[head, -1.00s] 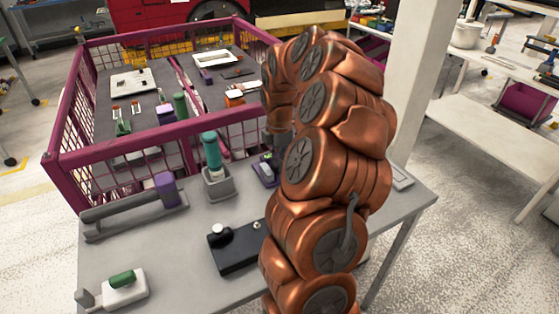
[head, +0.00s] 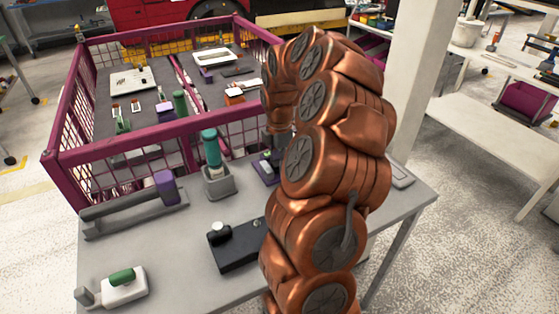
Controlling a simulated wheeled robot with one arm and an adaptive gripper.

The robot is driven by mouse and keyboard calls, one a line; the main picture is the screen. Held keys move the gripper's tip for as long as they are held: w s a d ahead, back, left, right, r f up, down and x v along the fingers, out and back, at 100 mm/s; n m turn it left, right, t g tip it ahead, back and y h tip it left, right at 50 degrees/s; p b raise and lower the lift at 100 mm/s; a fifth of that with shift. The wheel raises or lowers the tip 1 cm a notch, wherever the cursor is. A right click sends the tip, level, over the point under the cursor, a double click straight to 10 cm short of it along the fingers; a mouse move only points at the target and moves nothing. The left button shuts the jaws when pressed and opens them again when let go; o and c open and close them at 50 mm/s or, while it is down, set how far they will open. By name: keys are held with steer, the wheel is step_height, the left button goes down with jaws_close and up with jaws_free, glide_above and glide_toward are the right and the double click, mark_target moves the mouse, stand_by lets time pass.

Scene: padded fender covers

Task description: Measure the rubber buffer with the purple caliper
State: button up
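A long grey tool with a purple block on it, which looks like the purple caliper (head: 166,184), lies at the left of the grey table (head: 180,262). My gripper (head: 277,140) is over the back of the table, mostly hidden by my copper arm. Its fingers cannot be made out. Just below it is a small purple item with a pale and green top (head: 265,168), partly hidden by my arm. A teal cylinder (head: 211,150) stands upright in a grey holder (head: 219,183). I cannot tell which piece is the rubber buffer.
A black box with a pale knob (head: 236,246) lies mid-table. A white block with a green top (head: 124,286) is at the front left. A magenta mesh crate (head: 62,165) holding several parts stands behind the table. A pale post (head: 415,75) rises at the right.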

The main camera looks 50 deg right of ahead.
steer(key=shift+o, duration=0.7)
step_height(320, 180, up, 12)
stand_by(0.4)
